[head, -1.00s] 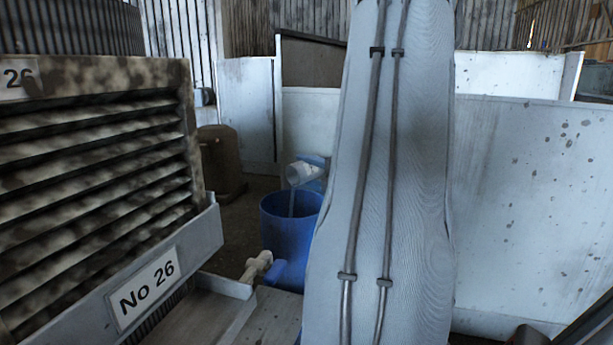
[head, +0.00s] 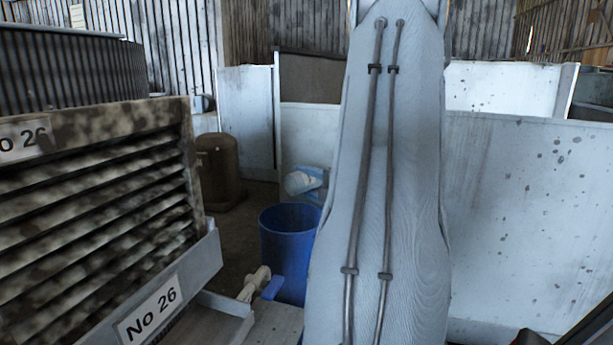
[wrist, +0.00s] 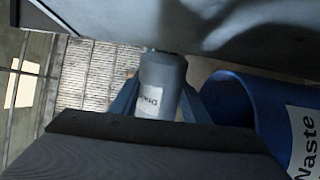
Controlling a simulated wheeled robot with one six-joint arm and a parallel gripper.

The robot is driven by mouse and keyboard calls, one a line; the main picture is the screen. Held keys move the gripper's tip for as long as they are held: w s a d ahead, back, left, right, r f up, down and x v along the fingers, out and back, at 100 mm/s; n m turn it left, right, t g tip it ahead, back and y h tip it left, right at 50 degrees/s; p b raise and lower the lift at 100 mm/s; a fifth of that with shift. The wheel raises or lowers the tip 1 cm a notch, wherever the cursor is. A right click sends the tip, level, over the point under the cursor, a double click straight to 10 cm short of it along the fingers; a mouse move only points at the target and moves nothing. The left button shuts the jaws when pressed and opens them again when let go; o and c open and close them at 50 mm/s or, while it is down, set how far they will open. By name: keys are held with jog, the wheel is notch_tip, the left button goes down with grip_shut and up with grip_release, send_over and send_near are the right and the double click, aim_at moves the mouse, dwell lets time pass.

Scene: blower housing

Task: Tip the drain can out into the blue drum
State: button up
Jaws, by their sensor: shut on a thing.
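The drain can (head: 298,183) is a small pale cylinder, tipped well over on its side above the blue drum. In the wrist view the can (wrist: 161,76) is grey with a partly readable white label. My gripper (head: 313,180) has its blue fingers on either side of the can and is shut on it. The open-topped blue drum (head: 288,250) stands below the can. In the wrist view the drum (wrist: 239,105) is at the right, with a label reading "Waste". My arm hides part of the drum's right side in the head view. The drum's contents are hidden.
A louvred housing (head: 90,205) marked "No 26" fills the left. A pale valve with a blue handle (head: 271,287) sits in front of the drum. A brown canister (head: 219,170) stands behind left. Pale panels (head: 520,210) close off the right.

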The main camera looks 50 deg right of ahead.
jog(key=shift+w+d+r+m+p, duration=0.15)
jog(key=shift+r+m+p, duration=0.7)
jog(key=shift+p, duration=2.3)
jog(key=shift+r+m+p, duration=0.15)
jog(key=shift+m+p, duration=0.1)
jog(key=shift+p, duration=0.75)
jog(key=p, duration=0.3)
jog(key=shift+r+m, duration=0.25)
jog(key=shift+m, duration=0.05)
jog(key=m+p, duration=0.1)
jog(key=p, duration=0.2)
jog(key=a+p, duration=0.1)
jog(key=p, duration=0.3)
jog(key=shift+r+m, duration=0.3)
jog(key=shift+m, duration=0.1)
jog(key=p, duration=0.2)
jog(key=a+m+p, duration=0.1)
jog(key=p, duration=0.1)
jog(key=shift+s, duration=0.25)
